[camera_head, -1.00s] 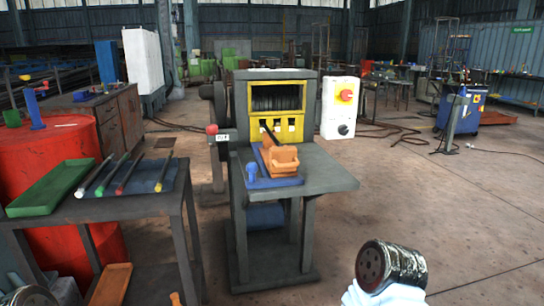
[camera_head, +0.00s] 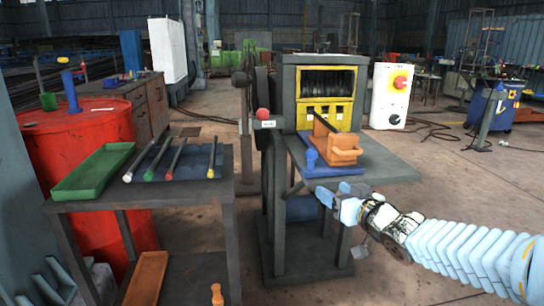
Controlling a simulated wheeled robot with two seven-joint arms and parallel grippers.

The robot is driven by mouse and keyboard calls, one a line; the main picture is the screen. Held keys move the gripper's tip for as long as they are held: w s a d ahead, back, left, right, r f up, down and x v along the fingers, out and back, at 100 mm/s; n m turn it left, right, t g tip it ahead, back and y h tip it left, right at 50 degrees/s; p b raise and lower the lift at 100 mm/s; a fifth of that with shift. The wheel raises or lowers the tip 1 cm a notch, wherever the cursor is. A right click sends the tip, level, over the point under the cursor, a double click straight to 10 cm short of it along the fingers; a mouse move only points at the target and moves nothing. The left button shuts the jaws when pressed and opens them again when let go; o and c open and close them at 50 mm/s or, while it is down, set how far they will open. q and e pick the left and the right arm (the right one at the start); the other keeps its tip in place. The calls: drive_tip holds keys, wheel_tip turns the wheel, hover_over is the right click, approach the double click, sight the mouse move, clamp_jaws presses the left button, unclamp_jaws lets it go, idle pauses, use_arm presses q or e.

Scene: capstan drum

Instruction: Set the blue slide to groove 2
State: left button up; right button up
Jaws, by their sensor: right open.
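The blue slide (camera_head: 333,171) is a flat blue piece with an upright blue knob (camera_head: 311,159) at its left, lying on the grey shelf of the capstan machine. An orange block (camera_head: 343,150) with a dark bar stands on or just behind it. The yellow panel (camera_head: 331,87) with slots is behind, in front of the dark ribbed drum (camera_head: 327,82). Groove numbers are too small to read. My right gripper (camera_head: 338,201) is open and empty, in front of the shelf's near edge, below and apart from the knob. My left gripper is out of view.
A red-knobbed lever (camera_head: 263,114) is at the machine's left. A white control box (camera_head: 390,96) stands right. A side table (camera_head: 165,192) holds a green tray (camera_head: 93,171) and several rods, beside a red drum (camera_head: 60,140). The shelf's right part is bare.

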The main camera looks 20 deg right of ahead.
drive_tip(key=t, duration=0.1)
approach(315, 156)
drive_tip(key=s, duration=0.2)
drive_tip(key=shift+n, duration=0.3)
drive_tip(key=w, duration=1.3)
drive_tip(key=shift+w+a+f, duration=0.15)
drive_tip(key=shift+w+a, duration=0.1)
drive_tip(key=shift+w, duration=0.15)
drive_tip(key=shift+c, duration=0.3)
clamp_jaws()
